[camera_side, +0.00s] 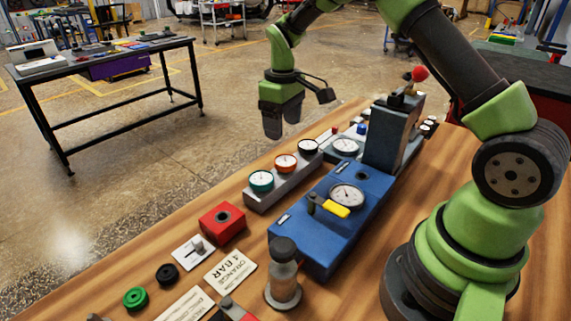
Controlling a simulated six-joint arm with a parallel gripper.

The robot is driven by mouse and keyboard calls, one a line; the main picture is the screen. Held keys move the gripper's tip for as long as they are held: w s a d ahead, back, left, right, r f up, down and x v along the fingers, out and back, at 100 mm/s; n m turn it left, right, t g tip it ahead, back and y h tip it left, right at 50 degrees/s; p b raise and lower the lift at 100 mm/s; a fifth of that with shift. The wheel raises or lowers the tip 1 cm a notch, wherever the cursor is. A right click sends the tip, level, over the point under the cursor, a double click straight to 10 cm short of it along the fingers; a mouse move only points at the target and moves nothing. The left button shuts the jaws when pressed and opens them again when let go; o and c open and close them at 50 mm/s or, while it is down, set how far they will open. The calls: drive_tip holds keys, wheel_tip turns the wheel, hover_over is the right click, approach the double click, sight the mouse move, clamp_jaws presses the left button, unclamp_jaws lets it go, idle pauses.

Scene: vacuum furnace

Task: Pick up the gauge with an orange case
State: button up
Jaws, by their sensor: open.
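The orange-cased gauge (286,163) sits upright in a grey rack (284,185), between a green-cased gauge (261,181) on its left and a black-cased gauge (308,148) on its right. All three white dials face up. My gripper (282,128) points down with its jaws open and empty. In the picture it appears just above the orange and black gauges, apart from them. How far it is behind or above the rack is hard to tell from this one view.
A blue unit (330,235) with a dial and yellow handle stands right of the rack. A red block (222,222), a glass bottle (283,276) and a card reading ORANGE 4 BAR (231,270) are nearer. A grey-blue upright housing (390,135) stands at the right.

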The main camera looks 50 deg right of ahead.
sight(286, 160)
drive_tip(key=f, duration=1)
drive_tip(key=shift+s+d, duration=0.2)
drive_tip(key=shift+d, duration=0.05)
drive_tip(key=c, duration=0.8)
